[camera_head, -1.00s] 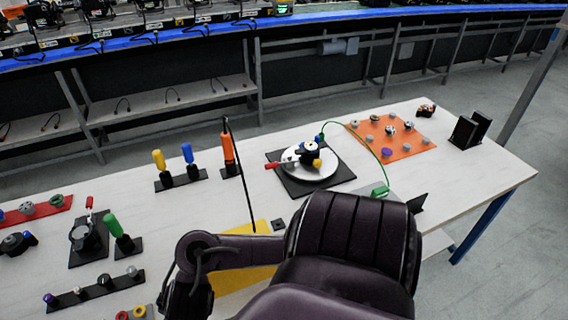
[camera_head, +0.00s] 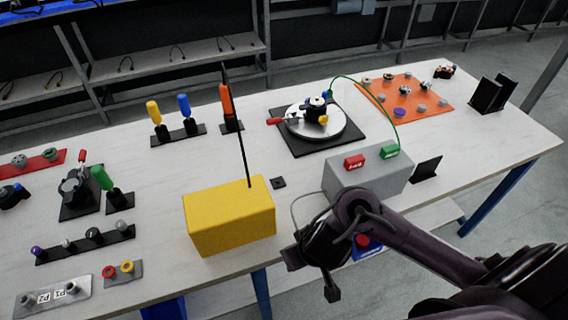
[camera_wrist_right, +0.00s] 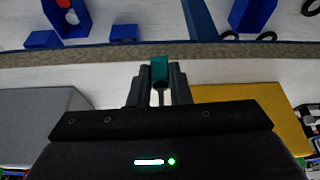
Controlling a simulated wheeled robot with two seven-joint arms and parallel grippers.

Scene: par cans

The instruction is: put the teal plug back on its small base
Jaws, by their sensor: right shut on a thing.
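The teal plug (camera_wrist_right: 159,69) is held between the fingertips of my right gripper (camera_wrist_right: 160,84) in the right wrist view. My left gripper is not in view.
A yellow box (camera_head: 230,217) with a black antenna stands left of the base. A grey box (camera_head: 366,176) with red and green connectors stands to the right. A round silver plate on a black mat (camera_head: 318,146) is behind. Bare table surrounds the base.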

